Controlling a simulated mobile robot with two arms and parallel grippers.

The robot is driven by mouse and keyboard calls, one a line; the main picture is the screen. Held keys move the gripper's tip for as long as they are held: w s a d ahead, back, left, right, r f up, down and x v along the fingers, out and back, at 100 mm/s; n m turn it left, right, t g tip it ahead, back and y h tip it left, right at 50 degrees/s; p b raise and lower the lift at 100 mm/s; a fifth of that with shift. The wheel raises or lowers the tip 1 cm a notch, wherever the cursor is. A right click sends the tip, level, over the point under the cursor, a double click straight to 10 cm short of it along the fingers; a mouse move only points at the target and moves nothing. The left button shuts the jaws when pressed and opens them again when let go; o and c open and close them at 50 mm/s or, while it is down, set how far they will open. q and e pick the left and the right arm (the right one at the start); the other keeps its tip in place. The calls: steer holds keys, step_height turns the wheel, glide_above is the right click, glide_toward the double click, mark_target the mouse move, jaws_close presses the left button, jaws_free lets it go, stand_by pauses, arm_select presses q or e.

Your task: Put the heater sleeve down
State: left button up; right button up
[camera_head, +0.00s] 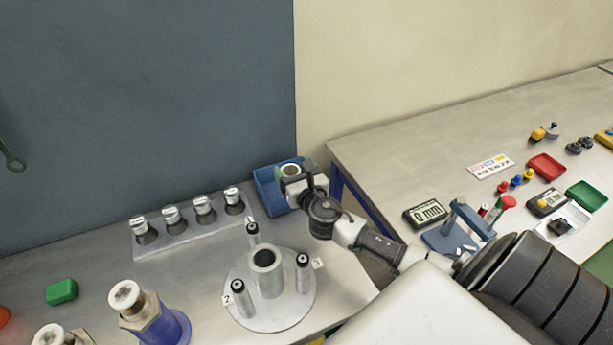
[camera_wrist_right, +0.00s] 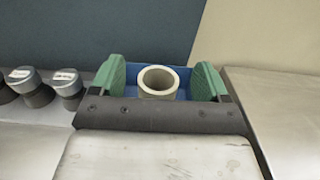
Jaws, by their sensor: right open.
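The heater sleeve (camera_head: 291,170) looks like a short, light grey-beige open tube. It stands upright in or over the blue bin (camera_head: 266,188) at the back edge of the bench. My right gripper (camera_head: 295,178) is over the bin, beside the sleeve. In the right wrist view the sleeve (camera_wrist_right: 158,82) is between the two green finger pads of my right gripper (camera_wrist_right: 160,80), with gaps on both sides. The jaws are open. The sleeve's lower part and the bin floor are hidden. My left gripper is out of view.
A round metal stand (camera_head: 270,318) with numbered posts is in front of the bin. A rack (camera_head: 190,240) with several silver-capped pieces stands left of it. A blue-based fitting (camera_head: 168,328) is at the front. A second table (camera_head: 390,160) with small parts is at right.

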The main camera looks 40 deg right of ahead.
steer(key=b+v, duration=0.1)
steer(key=v, duration=0.8)
